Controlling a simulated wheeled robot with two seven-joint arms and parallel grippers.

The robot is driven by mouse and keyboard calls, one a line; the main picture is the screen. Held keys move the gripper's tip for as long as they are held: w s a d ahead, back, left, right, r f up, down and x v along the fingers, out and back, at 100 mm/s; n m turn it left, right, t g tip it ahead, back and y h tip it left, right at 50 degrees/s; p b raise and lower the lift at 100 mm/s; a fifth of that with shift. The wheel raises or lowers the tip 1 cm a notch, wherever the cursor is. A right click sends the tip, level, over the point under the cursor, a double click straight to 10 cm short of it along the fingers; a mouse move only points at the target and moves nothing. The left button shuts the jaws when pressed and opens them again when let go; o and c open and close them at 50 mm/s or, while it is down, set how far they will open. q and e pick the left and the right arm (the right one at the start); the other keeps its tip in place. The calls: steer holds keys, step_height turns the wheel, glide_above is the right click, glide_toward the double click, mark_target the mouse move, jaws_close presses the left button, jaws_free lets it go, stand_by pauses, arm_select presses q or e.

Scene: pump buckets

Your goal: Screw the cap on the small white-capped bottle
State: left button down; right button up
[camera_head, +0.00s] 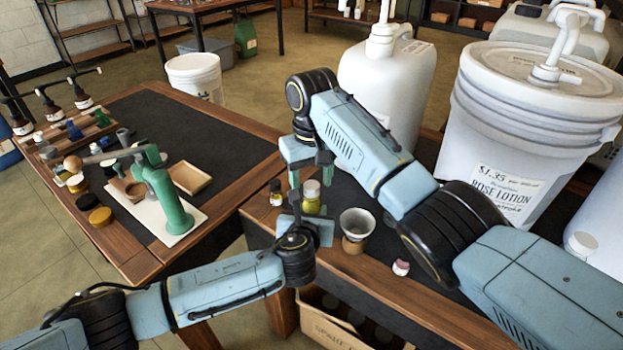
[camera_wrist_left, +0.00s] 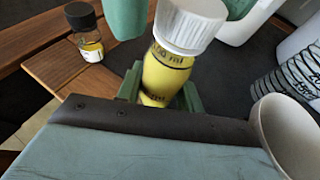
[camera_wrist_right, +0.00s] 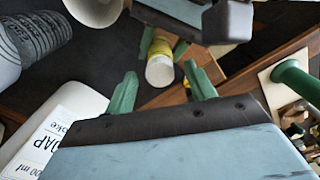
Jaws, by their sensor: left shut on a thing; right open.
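The small bottle with a white cap (camera_head: 311,197) holds yellow liquid and stands at the left edge of the near table. In the left wrist view, its white cap (camera_wrist_left: 189,24) sits on top of the bottle. My left gripper (camera_head: 303,222) is shut around the bottle's body, with a green finger on each side. My right gripper (camera_head: 311,172) is open above the bottle, its fingers apart. In the right wrist view, the cap (camera_wrist_right: 160,72) shows beyond and between my right fingers (camera_wrist_right: 160,90). I cannot tell how tightly the cap sits.
A small black-capped bottle (camera_head: 276,192) stands just left of the held one. A cup in a brown holder (camera_head: 356,228) and a small pink-and-white jar (camera_head: 401,267) stand to the right. Large pump containers (camera_head: 500,140) fill the back right. A green press (camera_head: 162,190) stands on the left table.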

step_height(320, 180, up, 12)
stand_by(0.4)
steer(key=shift+f, duration=0.1)
arm_select(q)
steer(key=c, duration=0.8)
jaws_free()
steer(key=shift+c, duration=0.2)
steer(key=p+v, duration=0.4)
steer(key=v, duration=0.9)
steer(key=shift+s+p, duration=0.15)
steer(key=shift+p, duration=0.15)
arm_select(e)
step_height(320, 180, up, 4)
steer(key=shift+r, duration=0.25)
